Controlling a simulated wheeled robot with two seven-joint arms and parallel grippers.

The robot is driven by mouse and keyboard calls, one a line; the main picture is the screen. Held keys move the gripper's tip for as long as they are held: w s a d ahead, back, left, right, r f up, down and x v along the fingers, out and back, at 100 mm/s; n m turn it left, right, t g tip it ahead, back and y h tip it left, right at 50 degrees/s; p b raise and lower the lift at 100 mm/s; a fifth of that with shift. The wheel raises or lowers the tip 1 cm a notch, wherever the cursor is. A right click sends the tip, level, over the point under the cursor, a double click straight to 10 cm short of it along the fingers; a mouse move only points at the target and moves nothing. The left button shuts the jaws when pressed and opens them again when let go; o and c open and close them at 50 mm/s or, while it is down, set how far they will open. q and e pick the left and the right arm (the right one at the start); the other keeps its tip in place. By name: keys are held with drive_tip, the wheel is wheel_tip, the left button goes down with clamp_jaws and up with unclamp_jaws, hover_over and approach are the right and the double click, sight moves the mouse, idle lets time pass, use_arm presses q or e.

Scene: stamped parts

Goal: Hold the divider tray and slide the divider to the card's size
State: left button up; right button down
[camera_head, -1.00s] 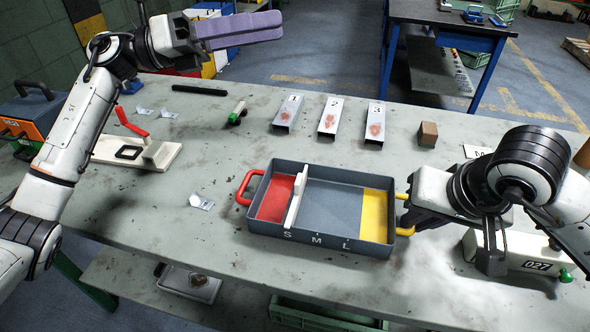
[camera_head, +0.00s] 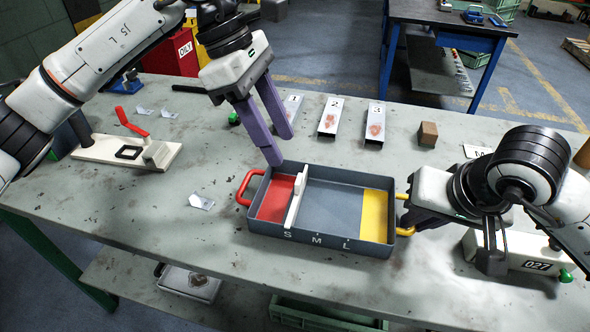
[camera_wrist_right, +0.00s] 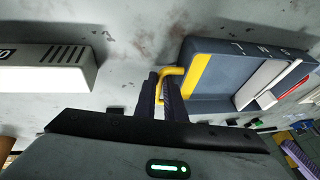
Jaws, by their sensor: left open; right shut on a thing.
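The grey divider tray (camera_head: 375,250) sits on the table with S, M and L on its front wall, a red floor area at left and a yellow one at right. The white divider (camera_head: 296,202) stands across it near the S. My right gripper (camera_wrist_right: 162,98) is shut on the tray's yellow handle (camera_wrist_right: 174,71). My left gripper (camera_head: 279,148) is open and empty, its purple fingers pointing down near the tray's back left corner, left of and behind the divider. A white card (camera_head: 478,151) lies at right; its dark mark is partly hidden by my right arm.
Numbered metal parts (camera_head: 330,117) stand behind the tray, one partly hidden by my left gripper. A brown block (camera_head: 428,133) lies right of them. A red-handled clamp (camera_head: 130,122) is at left. A white box marked 027 (camera_head: 535,265) is beneath my right arm.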

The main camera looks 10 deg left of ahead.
sight(298, 177)
use_arm(q)
drive_tip(key=x, duration=0.8)
drive_tip(key=shift+d+f, duration=0.1)
drive_tip(key=shift+d, duration=0.05)
clamp_jaws()
